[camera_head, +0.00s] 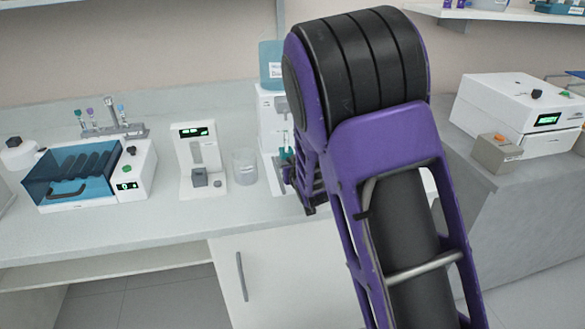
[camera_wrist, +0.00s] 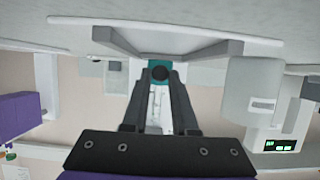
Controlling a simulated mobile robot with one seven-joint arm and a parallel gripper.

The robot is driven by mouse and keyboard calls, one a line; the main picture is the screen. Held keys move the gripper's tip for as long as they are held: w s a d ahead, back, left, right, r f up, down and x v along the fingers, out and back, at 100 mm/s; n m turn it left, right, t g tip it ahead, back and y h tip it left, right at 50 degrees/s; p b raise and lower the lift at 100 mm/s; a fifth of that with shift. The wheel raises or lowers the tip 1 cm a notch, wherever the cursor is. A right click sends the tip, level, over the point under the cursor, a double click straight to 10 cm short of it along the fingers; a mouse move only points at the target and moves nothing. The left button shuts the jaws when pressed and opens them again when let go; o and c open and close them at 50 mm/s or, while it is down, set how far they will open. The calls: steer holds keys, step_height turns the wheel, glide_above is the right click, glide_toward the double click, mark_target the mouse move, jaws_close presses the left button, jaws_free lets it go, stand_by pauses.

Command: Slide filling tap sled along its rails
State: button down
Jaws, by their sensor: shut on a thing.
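The filling station is a white upright unit (camera_head: 268,115) with a teal tank (camera_head: 271,62) on top, at the back of the bench and partly hidden behind my arm. A small teal part (camera_head: 285,155), apparently the tap sled, shows low at its front. In the wrist view a teal piece with a dark round knob (camera_wrist: 159,73) sits between my fingertips. My gripper (camera_wrist: 158,82) is shut on this piece. The rails and the tap's outlet cannot be made out. In the head view my arm hides most of the gripper and the contact.
A clear beaker (camera_head: 245,167) stands left of the station. Left of it are a white instrument (camera_head: 199,160) with a display and a blue-lidded tube machine (camera_head: 85,175). A white box device (camera_head: 520,110) stands on the right counter. The bench front (camera_head: 120,235) is clear.

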steer(key=shift+w+r, duration=0.1)
steer(key=shift+r, duration=0.05)
steer(key=c, duration=0.7)
jaws_free()
steer(key=shift+w, duration=0.15)
steer(key=v, duration=1.5)
steer(key=shift+f, duration=0.3)
steer(key=shift+b+v, duration=0.85)
steer(key=shift+v, duration=0.45)
steer(key=shift+r, duration=0.1)
